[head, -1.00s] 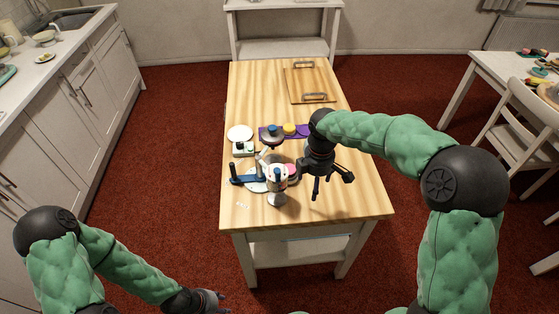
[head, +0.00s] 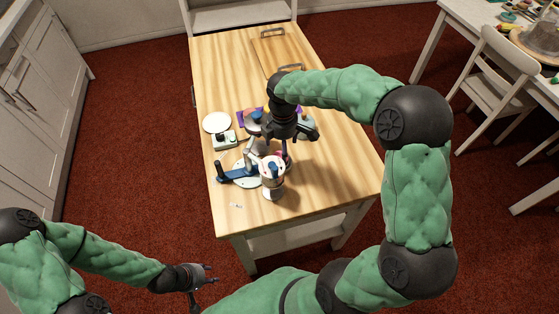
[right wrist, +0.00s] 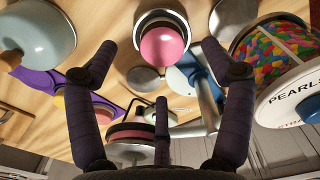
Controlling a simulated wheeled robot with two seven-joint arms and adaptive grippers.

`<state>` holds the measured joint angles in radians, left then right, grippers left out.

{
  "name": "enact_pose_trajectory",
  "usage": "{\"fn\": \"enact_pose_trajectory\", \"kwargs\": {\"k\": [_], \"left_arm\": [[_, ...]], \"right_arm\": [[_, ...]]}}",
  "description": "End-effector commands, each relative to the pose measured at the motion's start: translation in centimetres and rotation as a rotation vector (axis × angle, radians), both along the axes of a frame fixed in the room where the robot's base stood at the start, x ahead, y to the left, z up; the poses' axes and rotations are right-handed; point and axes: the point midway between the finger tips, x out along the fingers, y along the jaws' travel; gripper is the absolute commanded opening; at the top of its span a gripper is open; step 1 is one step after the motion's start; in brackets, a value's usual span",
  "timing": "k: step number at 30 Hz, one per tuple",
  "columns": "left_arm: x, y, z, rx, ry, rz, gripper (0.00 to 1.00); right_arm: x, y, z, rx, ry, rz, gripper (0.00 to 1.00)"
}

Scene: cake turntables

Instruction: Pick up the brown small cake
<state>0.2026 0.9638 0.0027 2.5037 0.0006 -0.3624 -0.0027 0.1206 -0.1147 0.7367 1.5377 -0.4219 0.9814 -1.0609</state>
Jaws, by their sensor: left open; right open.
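My right gripper (head: 290,143) is open and empty above the group of cake things on the wooden table. In the right wrist view its spread fingers (right wrist: 160,68) frame a pink round cake-like piece (right wrist: 163,47) on a metal stand, apart from them. A purple mat (right wrist: 38,82) lies at left there, and shows behind the gripper in the head view (head: 242,118). A dark stand with a brownish-red layer (right wrist: 131,138) is partly behind a finger. I cannot make out the brown small cake for certain. My left gripper (head: 206,277) is open and empty, low beside the table.
A jar of coloured sweets marked PEARLS (right wrist: 290,95) is close on the right in the wrist view. A grey-blue dome (right wrist: 38,38) is at upper left. A white plate (head: 216,122) and a handled board (head: 280,52) lie on the table (head: 345,165). Its right front is clear.

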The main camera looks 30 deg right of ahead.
Motion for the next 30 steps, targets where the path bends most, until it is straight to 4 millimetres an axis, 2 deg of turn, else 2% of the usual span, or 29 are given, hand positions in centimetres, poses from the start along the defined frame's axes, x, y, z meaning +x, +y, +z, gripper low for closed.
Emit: {"fn": "enact_pose_trajectory", "kwargs": {"k": [8, 16, 24, 25, 27, 30], "left_arm": [[0.0, 0.0, -1.1, 0.0, -0.001, 0.0, 0.41], [0.0, 0.0, -3.0, 0.0, -0.001, 0.0, 0.41], [0.0, 0.0, -2.9, 0.0, -0.001, 0.0, 0.41], [0.0, 0.0, -2.9, 0.0, -0.001, 0.0, 0.41], [0.0, 0.0, -2.9, 0.0, -0.001, 0.0, 0.41], [0.1, 0.0, -2.9, 0.0, -0.001, 0.0, 0.41]], "right_arm": [[0.1, 0.1, -2.1, 0.0, 0.0, 0.0, 0.82], [0.2, 0.2, -5.7, 0.0, -0.001, 0.0, 0.82], [0.2, 0.2, -6.0, 0.0, -0.001, 0.0, 0.82], [0.2, 0.2, -6.0, 0.0, -0.001, 0.0, 0.79], [0.2, 0.2, -5.9, 0.0, -0.001, 0.0, 0.59], [0.2, 0.2, -5.9, 0.0, -0.001, 0.0, 0.36]]}}
